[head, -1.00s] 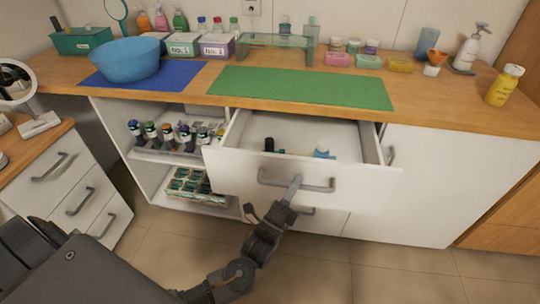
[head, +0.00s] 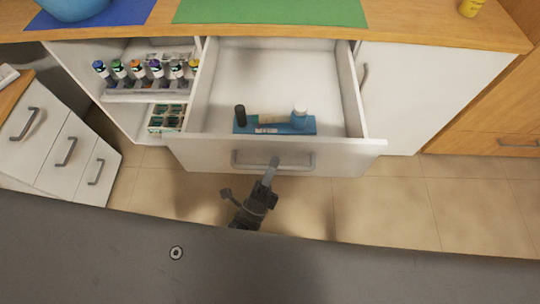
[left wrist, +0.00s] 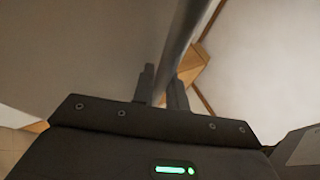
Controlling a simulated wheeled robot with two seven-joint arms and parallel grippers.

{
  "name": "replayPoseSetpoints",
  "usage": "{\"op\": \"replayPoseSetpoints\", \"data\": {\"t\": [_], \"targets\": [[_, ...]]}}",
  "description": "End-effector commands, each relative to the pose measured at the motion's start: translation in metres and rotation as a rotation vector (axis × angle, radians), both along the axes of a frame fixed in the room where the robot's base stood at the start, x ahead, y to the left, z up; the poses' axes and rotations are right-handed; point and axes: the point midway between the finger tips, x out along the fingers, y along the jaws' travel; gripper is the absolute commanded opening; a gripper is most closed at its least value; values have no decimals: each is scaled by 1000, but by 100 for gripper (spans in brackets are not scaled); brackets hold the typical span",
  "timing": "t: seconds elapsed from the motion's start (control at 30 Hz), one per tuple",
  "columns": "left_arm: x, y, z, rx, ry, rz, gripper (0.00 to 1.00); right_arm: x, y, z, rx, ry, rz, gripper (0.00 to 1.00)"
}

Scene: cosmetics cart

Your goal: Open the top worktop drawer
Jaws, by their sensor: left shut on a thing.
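The top worktop drawer (head: 350,150) is pulled far out from under the worktop (head: 420,22) in the head view. Inside it, near the front, are a blue tray or box (head: 272,126), a dark cylinder (head: 240,115) and a white-capped blue bottle (head: 299,117). My left gripper (head: 271,168) is at the bar handle (head: 300,161) on the drawer front, shut on it. In the left wrist view the two dark fingers (left wrist: 162,90) lie either side of the grey bar (left wrist: 184,40). My right gripper is not in view.
An open shelf (head: 120,97) with several small bottles is left of the drawer. A white drawer unit (head: 55,150) stands at the far left. A closed white door (head: 430,95) is at the right. Tiled floor (head: 390,210) lies free in front.

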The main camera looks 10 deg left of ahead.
Motion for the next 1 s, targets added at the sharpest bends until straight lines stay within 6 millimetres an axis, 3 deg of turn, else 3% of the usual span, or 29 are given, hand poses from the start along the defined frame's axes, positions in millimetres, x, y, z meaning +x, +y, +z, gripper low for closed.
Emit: {"op": "replayPoseSetpoints", "data": {"t": [0.33, 0.37, 0.43, 0.77, 1.0], "targets": [[-1, 0, -1, 0, 1, 0, 0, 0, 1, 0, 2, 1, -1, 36], [-1, 0, -1, 0, 1, 0, 17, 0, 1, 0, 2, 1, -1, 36], [-1, 0, -1, 0, 1, 0, 23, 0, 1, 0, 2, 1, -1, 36], [-4, 2, -4, 0, 1, 0, 23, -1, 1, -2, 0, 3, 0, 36], [-37, 13, -27, 3, 5, -1, 23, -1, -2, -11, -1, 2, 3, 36]]}}
